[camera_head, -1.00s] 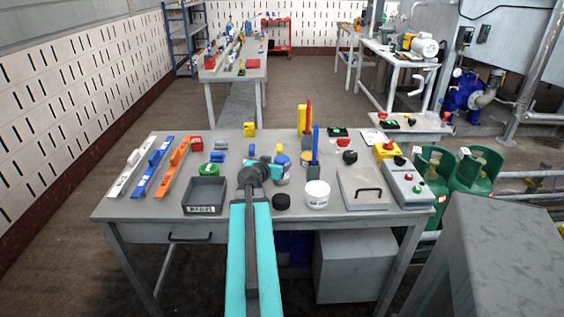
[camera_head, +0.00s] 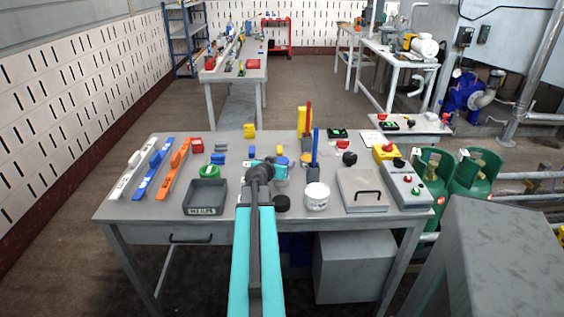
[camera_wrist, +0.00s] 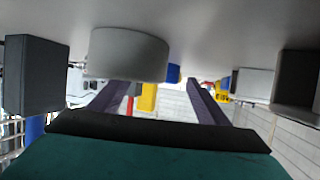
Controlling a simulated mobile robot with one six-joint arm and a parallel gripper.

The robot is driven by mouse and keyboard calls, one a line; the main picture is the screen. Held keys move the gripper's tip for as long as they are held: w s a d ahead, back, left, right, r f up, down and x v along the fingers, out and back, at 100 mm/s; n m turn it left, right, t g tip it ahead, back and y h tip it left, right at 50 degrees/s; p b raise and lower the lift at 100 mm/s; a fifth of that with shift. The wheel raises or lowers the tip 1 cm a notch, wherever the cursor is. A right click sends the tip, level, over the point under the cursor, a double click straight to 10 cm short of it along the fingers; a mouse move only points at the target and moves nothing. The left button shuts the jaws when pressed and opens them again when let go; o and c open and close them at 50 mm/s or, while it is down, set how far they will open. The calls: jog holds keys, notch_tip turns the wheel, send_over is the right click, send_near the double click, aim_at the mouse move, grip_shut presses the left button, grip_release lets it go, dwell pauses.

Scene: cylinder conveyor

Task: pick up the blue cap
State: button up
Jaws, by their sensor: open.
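A small blue piece (camera_head: 252,150), which I take to be the blue cap, sits on the workbench (camera_head: 330,152) just beyond my gripper (camera_head: 265,164). Its exact shape is too small to tell. In the wrist view, which looks upside down, a blue piece (camera_wrist: 173,73) shows ahead between the two dark, spread fingers of my gripper (camera_wrist: 160,90); it seems to be the same one. My gripper is open and nothing is between the fingertips. My wrist and arm hide part of the bench below it.
A black puck (camera_head: 282,203) and a white jar (camera_head: 317,196) stand close on the right. A dark tray (camera_head: 205,210) is at left. A holder with a blue marker (camera_head: 315,148) rises to the right. Other blue pieces (camera_head: 218,158) lie further left.

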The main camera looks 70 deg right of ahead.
jog(key=shift+d+f, duration=0.3)
jog(key=shift+d, duration=0.35)
jog(key=c, duration=1.1)
